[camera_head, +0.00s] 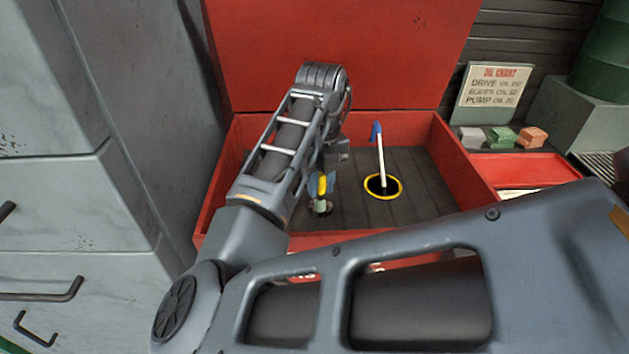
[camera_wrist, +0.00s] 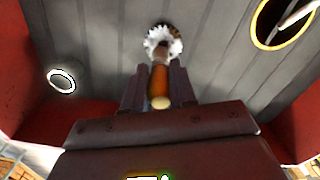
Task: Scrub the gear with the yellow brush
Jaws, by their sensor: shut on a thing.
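My gripper (camera_wrist: 158,85) is shut on the yellow brush (camera_wrist: 159,92); its handle shows orange-yellow between the two fingers in the wrist view. The brush also shows in the head view (camera_head: 322,185), upright below my wrist. A pale, toothed round thing, apparently the gear (camera_wrist: 163,42), lies at the brush's far end in the wrist view. The brush's far end overlaps its middle; I cannot tell whether they touch. In the head view a small greyish round thing (camera_head: 320,208) sits at the brush's lower end, partly hidden.
A red box (camera_head: 215,190) with a raised lid surrounds the work area. A blue-tipped white stick (camera_head: 380,150) stands in a yellow-rimmed hole (camera_head: 399,190) to the right. A white ring (camera_wrist: 61,80) lies on the box floor. Coloured blocks (camera_head: 502,137) and an oil chart (camera_head: 492,88) stand outside.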

